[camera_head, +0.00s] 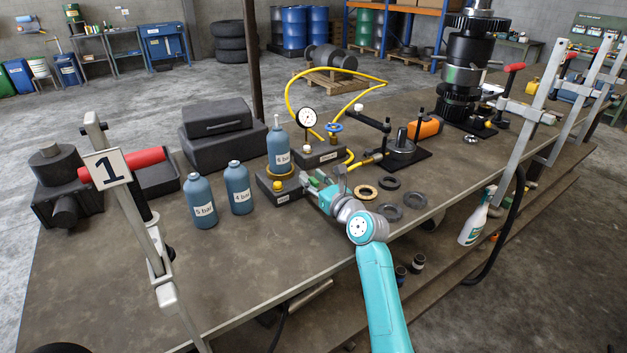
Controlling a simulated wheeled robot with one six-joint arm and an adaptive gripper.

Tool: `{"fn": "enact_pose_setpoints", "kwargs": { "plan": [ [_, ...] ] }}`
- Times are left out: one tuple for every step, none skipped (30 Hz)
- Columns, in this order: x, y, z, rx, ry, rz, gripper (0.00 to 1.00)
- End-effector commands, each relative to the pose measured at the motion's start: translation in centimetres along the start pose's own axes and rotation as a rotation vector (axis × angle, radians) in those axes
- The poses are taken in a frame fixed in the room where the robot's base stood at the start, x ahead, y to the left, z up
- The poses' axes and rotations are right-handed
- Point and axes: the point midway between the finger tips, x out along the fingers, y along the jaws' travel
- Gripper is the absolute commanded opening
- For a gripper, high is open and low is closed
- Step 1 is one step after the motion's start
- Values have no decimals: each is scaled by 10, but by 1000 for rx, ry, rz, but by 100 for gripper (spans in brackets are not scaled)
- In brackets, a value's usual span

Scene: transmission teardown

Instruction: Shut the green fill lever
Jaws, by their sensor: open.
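My teal arm reaches up from the bottom of the head view. My gripper (315,188) is open at the right front edge of a black block with a yellow button. A small green part, the fill lever (313,182), shows right at the fingertips and is partly hidden by them. I cannot tell whether they touch it or how far the lever is turned. A blue bottle marked 6 bar (278,150) stands upright in a brass ring on the black block (283,195).
Two blue bottles, marked 5 bar (200,205) and 4 bar (238,190), stand left of the block. A gauge (307,118) and yellow hose (290,95) rise behind. Several rings (389,212) lie right of my gripper.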

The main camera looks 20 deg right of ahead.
Motion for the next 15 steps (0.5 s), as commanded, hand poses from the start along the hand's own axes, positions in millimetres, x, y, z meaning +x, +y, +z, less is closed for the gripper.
{"fn": "enact_pose_setpoints", "kwargs": {
  "plan": [
    [1,0,0,0,0,0,43],
    [1,0,0,0,0,0,43],
    [1,0,0,0,0,0,43],
    [0,0,0,0,0,0,43],
    [0,0,0,0,0,0,43],
    [0,0,0,0,0,0,43],
    [0,0,0,0,0,0,40],
    [0,0,0,0,0,0,33],
    [0,0,0,0,0,0,23],
    [0,0,0,0,0,0,15],
    [0,0,0,0,0,0,8],
    [0,0,0,0,0,0,0],
    [0,0,0,0,0,0,0],
    [0,0,0,0,0,0,0],
    [0,0,0,0,0,0,0]
  ]
}}
